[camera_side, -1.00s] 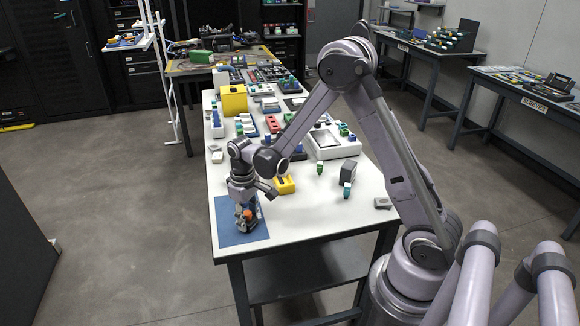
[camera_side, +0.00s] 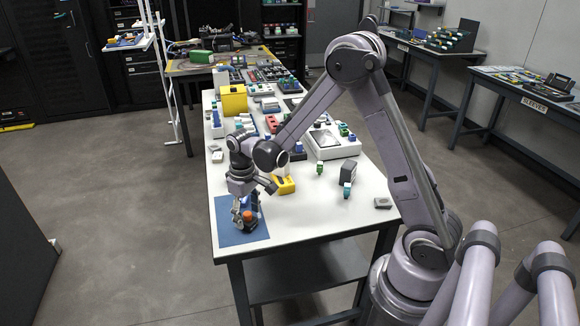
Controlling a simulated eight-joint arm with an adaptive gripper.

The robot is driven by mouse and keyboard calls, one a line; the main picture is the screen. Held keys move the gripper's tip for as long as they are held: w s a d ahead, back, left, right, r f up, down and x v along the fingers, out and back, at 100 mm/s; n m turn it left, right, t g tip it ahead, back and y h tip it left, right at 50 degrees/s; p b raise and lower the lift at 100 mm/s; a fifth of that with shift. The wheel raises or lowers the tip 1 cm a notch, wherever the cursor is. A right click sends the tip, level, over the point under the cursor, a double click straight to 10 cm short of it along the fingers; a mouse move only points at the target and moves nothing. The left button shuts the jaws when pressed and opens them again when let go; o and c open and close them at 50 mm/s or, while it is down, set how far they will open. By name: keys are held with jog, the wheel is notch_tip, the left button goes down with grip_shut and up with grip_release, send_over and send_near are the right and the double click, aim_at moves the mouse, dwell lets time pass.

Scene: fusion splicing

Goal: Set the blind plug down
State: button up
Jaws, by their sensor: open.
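The blind plug appears to be the small orange-red piece (camera_side: 248,214) with a dark lower part, at the front left of the white table. It is on or just over the blue mat (camera_side: 228,237). My gripper (camera_side: 246,221) points down over the mat with its fingers open around or right beside the piece. The fingers partly hide it, and I cannot tell whether they touch it.
A yellow block (camera_side: 284,184) with a dark slot stands right of my gripper. A grey block (camera_side: 348,172), a small green-and-white piece (camera_side: 347,190) and a flat grey piece (camera_side: 382,203) lie further right. Several parts crowd the table's back. The front middle is clear.

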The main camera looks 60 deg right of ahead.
aim_at(247, 214)
notch_tip(247, 214, up, 10)
jog(key=s+a+r+t, duration=0.3)
jog(key=s, duration=0.4)
jog(key=s+a+r+t, duration=0.3)
jog(key=s+r+t, duration=0.1)
jog(key=s, duration=0.3)
jog(key=shift+s+a+r, duration=0.15)
jog(key=shift+r, duration=0.05)
